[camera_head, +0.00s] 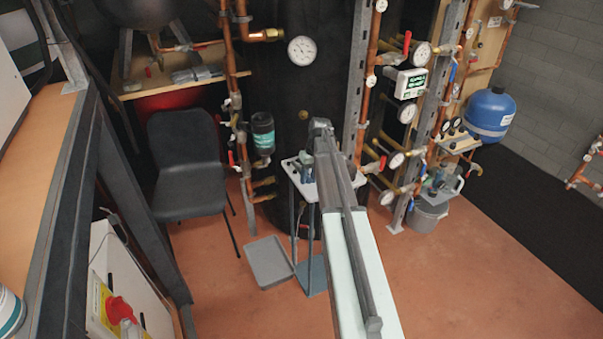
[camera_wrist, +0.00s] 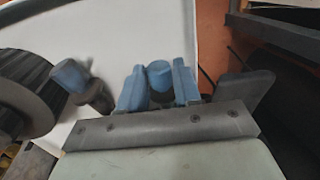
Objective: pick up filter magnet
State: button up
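My gripper (camera_wrist: 158,82) shows in the wrist view with its two blue fingers apart. A blue-topped piece with a darker lower part (camera_wrist: 160,76) is between the fingers. It may be the filter magnet. I cannot tell whether the fingers touch it. A second piece with a blue top and dark body (camera_wrist: 72,76) is to the left of the fingers, tilted in the picture. In the head view my arm reaches to a small white-topped stand (camera_head: 291,165). The arm hides part of the stand, and the fingers are not clear there.
A large black ribbed round part (camera_wrist: 25,95) is close on the left in the wrist view, over the white surface (camera_wrist: 150,25). Copper pipes with gauges (camera_head: 302,50) and a green-black canister (camera_head: 263,132) surround the stand. A dark chair (camera_head: 185,160) is to the left.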

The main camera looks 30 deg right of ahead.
jog(key=shift+c, duration=0.4)
grip_shut()
jog(key=shift+r, duration=0.15)
